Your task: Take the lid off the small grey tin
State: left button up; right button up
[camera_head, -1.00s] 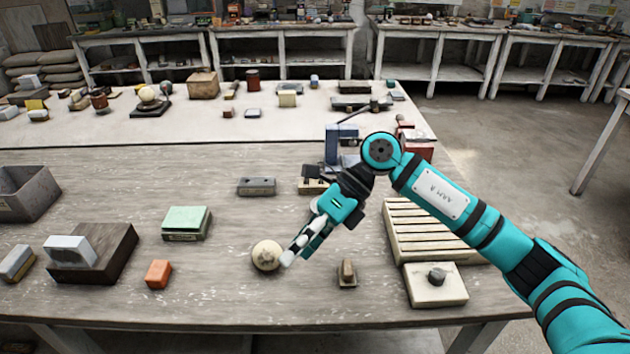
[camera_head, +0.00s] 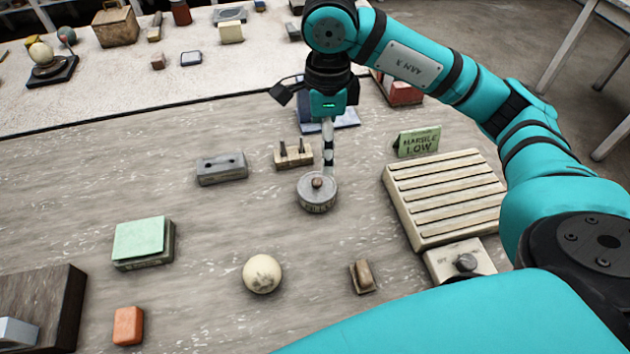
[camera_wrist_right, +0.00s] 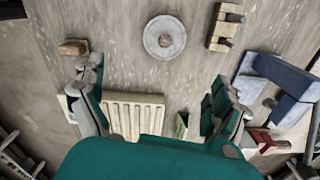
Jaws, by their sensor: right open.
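The small grey tin (camera_head: 317,203) stands upright on the wooden table, with marks around its side. Its round lid (camera_head: 306,184) is on and has a brown knob (camera_head: 317,182) in the middle. My right gripper (camera_head: 328,168) points down at the tin's back right edge in the head view, seen edge-on; whether it touches cannot be told. In the right wrist view my right gripper (camera_wrist_right: 156,72) has its fingers wide apart with nothing between them, and the tin (camera_wrist_right: 165,37) lies beyond the fingertips. My left gripper is not in view.
A wooden block with pegs (camera_head: 293,154) is close behind the tin. A slatted rack (camera_head: 445,197) and a switch box (camera_head: 460,262) are to the right. A pale sphere (camera_head: 262,273) and a small brown-topped block (camera_head: 363,276) are in front.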

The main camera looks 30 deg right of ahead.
jog(key=p, duration=0.1)
send_over(319, 181)
jog(key=f, duration=0.6)
jog(key=shift+s+d+f, duration=0.3)
jog(key=shift+d, duration=0.05)
jog(key=shift+f, duration=0.5)
jog(key=f, duration=0.1)
jog(key=f+p, duration=0.1)
jog(key=f, duration=0.1)
jog(key=f+p, duration=0.1)
jog(key=shift+w+a+f, duration=0.15)
jog(key=shift+w+a, duration=0.15)
jog(key=shift+f, duration=0.45)
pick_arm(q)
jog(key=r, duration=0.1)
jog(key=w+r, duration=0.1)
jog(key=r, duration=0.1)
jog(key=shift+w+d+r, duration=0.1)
pick_arm(e)
jog(key=c, duration=0.9)
